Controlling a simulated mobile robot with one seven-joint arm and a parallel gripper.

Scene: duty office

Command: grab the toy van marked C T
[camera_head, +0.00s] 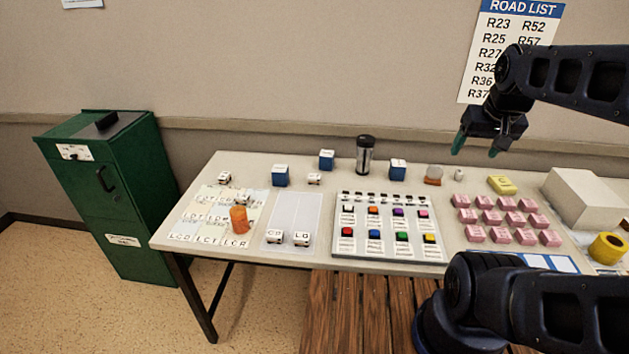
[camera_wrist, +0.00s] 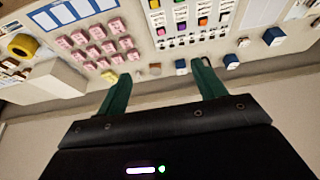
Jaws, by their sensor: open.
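Small white toy vans stand on the table's left half in the head view. Two are on a pale mat: one van (camera_head: 274,237) has letters that look like C and an unclear second letter, and the van beside it (camera_head: 302,239) seems to read L Q. Other vans stand farther back, one at the left (camera_head: 224,177) and one near the blue boxes (camera_head: 314,179); their letters are too small to read. I cannot tell for sure which is C T. My gripper (camera_head: 478,148) is open and empty, high above the table's back right; its green fingers also show in the wrist view (camera_wrist: 161,70).
Blue boxes (camera_head: 280,176) and a dark cylinder (camera_head: 365,154) stand behind. Pink blocks (camera_head: 498,236) fill the right; a green cabinet (camera_head: 110,195) stands left.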

